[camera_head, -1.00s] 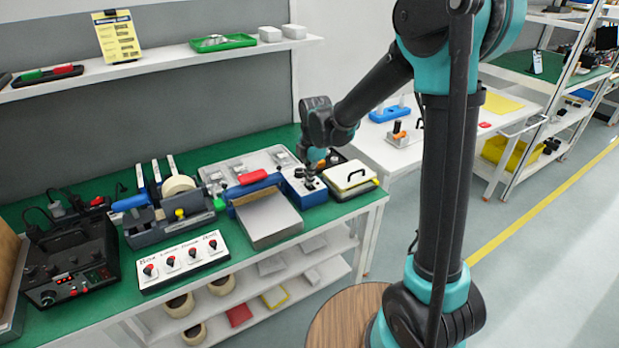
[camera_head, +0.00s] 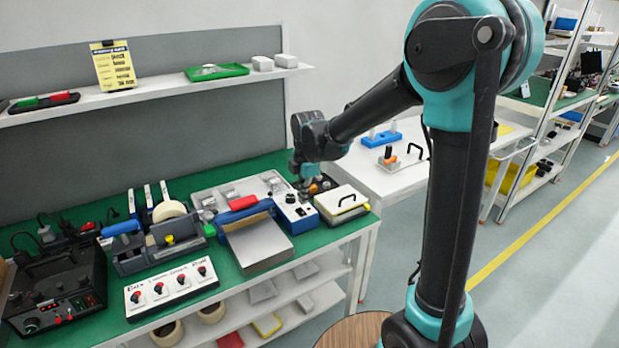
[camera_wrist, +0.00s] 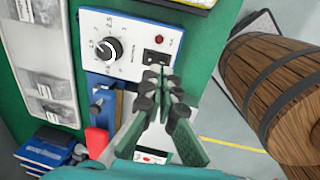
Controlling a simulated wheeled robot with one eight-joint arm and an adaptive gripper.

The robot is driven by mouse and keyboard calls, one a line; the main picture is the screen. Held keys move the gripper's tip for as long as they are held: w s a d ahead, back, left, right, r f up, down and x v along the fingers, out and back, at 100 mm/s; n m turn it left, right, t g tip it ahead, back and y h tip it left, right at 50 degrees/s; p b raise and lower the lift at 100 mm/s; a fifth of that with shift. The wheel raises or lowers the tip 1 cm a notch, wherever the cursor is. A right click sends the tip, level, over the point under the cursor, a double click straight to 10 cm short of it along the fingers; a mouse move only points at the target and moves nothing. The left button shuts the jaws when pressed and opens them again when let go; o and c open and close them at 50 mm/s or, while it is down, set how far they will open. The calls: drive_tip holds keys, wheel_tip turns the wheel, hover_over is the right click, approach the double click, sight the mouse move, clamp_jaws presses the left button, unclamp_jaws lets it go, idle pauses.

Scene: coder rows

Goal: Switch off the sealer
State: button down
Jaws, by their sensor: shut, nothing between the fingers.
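The sealer has a blue control box with a white top panel (camera_head: 296,210), on the green bench. In the wrist view the panel (camera_wrist: 125,22) carries a black dial (camera_wrist: 105,49), a small red round light or button (camera_wrist: 159,40) and a dark rocker switch (camera_wrist: 154,58). The switch's position is hard to tell, as my fingers partly cover it. A red and blue bar (camera_head: 243,203) lies left of the box. My gripper (camera_wrist: 158,76) is shut and empty, with its tips just below the switch in that picture.
A cream-topped box with a black handle (camera_head: 342,201) stands close right of the sealer. A grey plate (camera_head: 258,245), a labelled switch panel (camera_head: 172,291) and a tape dispenser (camera_head: 160,245) stand to the left. A wooden barrel (camera_wrist: 275,90) is right in the wrist view.

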wheel_tip(320, 180, up, 10)
drive_tip(key=s, duration=0.1)
drive_tip(key=shift+d, duration=0.35)
